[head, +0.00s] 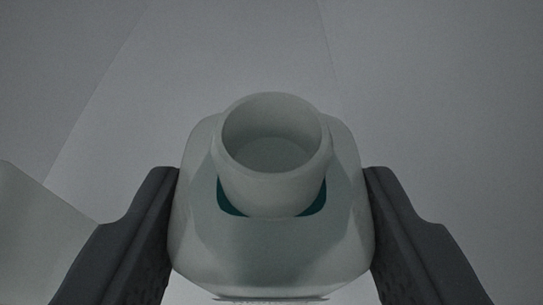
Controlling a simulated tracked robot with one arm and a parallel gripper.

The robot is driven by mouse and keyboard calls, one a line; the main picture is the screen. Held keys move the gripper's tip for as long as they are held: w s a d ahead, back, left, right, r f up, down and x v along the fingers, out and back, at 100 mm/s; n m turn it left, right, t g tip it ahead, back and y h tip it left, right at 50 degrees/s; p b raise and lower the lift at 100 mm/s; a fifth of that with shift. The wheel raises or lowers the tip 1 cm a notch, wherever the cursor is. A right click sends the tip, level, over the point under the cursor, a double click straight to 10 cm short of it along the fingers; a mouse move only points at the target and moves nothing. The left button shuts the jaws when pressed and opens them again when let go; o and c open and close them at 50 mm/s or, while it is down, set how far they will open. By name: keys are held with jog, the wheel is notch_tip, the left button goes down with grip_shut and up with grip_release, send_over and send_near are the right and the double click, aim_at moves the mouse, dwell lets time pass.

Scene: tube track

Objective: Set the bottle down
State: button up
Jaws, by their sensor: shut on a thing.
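A pale white bottle (270,245) with a wide round neck (271,150) fills the lower middle of the head view. A dark teal patch (232,203) shows on both sides of the neck. My gripper (271,220) has one dark finger on each side of the bottle and is shut on it. The bottle's underside is hidden, so I cannot tell whether it touches anything.
A plain grey surface (235,50) with faint straight seams lies behind the bottle. A paler block-like shape (35,225) with a slanted edge stands at the lower left. The right side shows only bare grey.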

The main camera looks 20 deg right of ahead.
jog(key=shift+s+f, duration=0.2)
jog(key=shift+f, duration=0.65)
jog(key=o, duration=1.1)
jog(key=shift+r, duration=0.1)
jog(key=shift+o, duration=0.2)
jog(key=shift+s, duration=0.1)
jog(key=p+v, duration=0.4)
jog(key=v, duration=0.8)
